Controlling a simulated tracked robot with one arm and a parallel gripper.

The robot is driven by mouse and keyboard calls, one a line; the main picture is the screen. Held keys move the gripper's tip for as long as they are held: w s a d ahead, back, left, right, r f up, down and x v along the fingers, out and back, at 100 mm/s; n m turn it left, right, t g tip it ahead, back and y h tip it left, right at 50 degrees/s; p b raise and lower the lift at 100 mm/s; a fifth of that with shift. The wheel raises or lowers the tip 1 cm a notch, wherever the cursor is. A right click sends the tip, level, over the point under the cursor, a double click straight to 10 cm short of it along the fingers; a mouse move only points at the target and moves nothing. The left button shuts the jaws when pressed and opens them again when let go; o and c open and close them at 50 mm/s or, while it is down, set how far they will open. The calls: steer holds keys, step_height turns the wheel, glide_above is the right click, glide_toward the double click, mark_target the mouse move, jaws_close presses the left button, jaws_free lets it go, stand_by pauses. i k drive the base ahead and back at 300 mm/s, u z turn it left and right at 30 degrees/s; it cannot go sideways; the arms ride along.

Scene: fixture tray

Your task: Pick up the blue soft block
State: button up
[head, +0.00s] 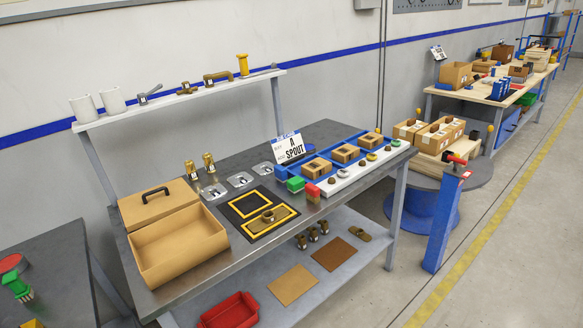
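A green block (296,184) and a red block (313,192) stand close together near the front edge of the steel bench (190,272), by the left end of the strip. My gripper is not in view.
The tray holds several cardboard-coloured fixtures. A black mat (265,232) with a brown spout part (267,216) lies left of the blocks. An open brown box (178,250) stands farther left. A shelf (180,98) rises behind. A blue post (440,225) stands right of the bench.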

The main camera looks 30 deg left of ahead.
mark_target(281, 172)
steer(key=u, duration=0.3)
steer(key=i, duration=1.55)
steer(key=u, duration=0.7)
steer(key=i, duration=1.25)
steer(key=u, duration=0.4)
